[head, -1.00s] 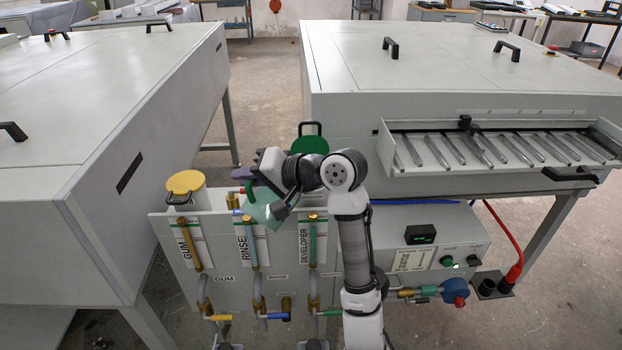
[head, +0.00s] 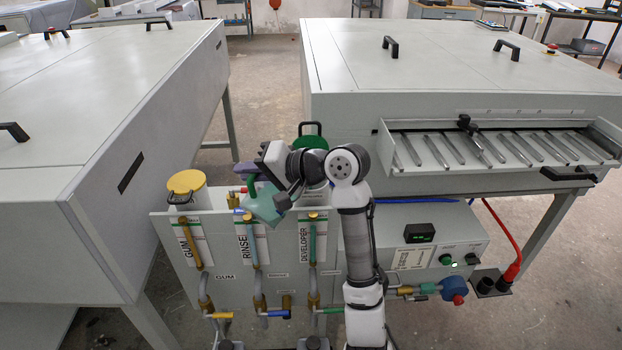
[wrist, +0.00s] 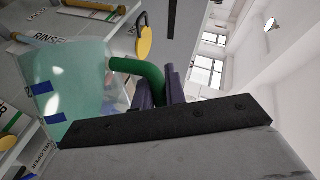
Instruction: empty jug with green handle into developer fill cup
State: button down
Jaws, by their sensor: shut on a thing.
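The jug is a see-through teal vessel (head: 264,206) with a green handle, held in the air in front of the RINSE and DEVELOPER labels. In the wrist view the jug body (wrist: 62,80) is at the left, with blue marks on its wall. Its green handle (wrist: 135,70) runs between the purple fingers of my gripper (wrist: 168,90), which is shut on it. The jug looks tilted in the head view; its contents cannot be made out. A green-lidded container (head: 308,142) stands behind my arm, in line with the DEVELOPER label (head: 304,240), and is mostly hidden.
A yellow-lidded container (head: 186,183) stands at the left above the GUM label. A panel (head: 230,290) with brass fittings, tubes and coloured valve handles is below the jug. Large grey machines flank the space, the right one (head: 470,70) with a tool tray (head: 450,165).

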aim_at(259, 184)
jog(key=shift+w+d+r+p, duration=0.3)
jog(key=shift+r+p, duration=0.1)
jog(key=shift+r, duration=0.15)
jog(key=shift+w+r+m, duration=0.1)
jog(key=shift+r+m, duration=0.15)
jog(key=shift+m, duration=0.05)
jog(key=shift+w+d+r+y+p, duration=0.25)
jog(key=shift+r+y+p, duration=0.05)
jog(key=shift+p, duration=0.25)
jog(key=shift+r+m, duration=0.15)
jog(key=shift+m, duration=0.15)
jog(key=shift+m+g+y, duration=0.4)
jog(key=shift+m+y, duration=0.1)
jog(key=shift+m, duration=0.1)
jog(key=shift+w+d+r+p, duration=0.55)
jog(key=shift+w+p, duration=0.2)
jog(key=shift+p, duration=0.45)
jog(key=shift+w+d+r+p, duration=0.4)
jog(key=shift+w+d+p, duration=0.3)
jog(key=shift+p, duration=0.5)
jog(key=shift+w, duration=0.1)
